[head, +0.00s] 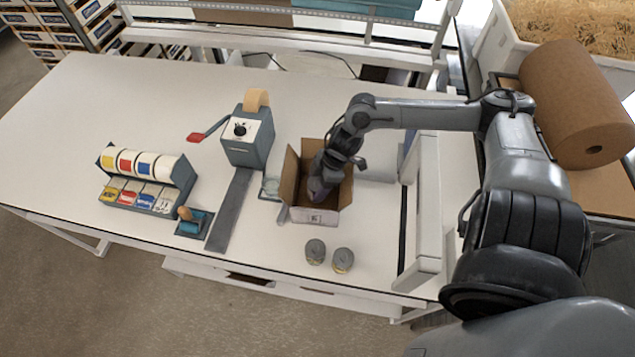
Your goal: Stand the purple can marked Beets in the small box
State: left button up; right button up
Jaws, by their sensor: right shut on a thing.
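The small box (314,216) is an open brown cardboard box with raised flaps, in the middle of the table in the head view. My right gripper (322,180) reaches down into it from above and is shut on the purple can (317,190). The can shows as a small purplish patch low in the box, close to the front wall. The gripper covers much of it, so its label is not readable and I cannot tell whether it touches the box floor. My left gripper is not in view.
Two grey cans (315,251) (343,260) stand at the table's front edge. A tape dispenser (246,140) with a red lever stands left of the box, and a label-roll rack (145,180) further left. A white upright panel (428,205) stands to the right.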

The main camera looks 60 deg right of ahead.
jog(key=shift+f, duration=0.1)
dwell(0.3)
jog(key=o, duration=1.2)
jog(key=shift+o, duration=0.2)
notch_tip(320, 180, up, 2)
jog(key=shift+r+p, duration=0.1)
jog(key=shift+p, duration=1.1)
notch_tip(320, 180, up, 5)
jog(key=p, duration=0.6)
notch_tip(320, 180, up, 9)
jog(key=p, duration=0.8)
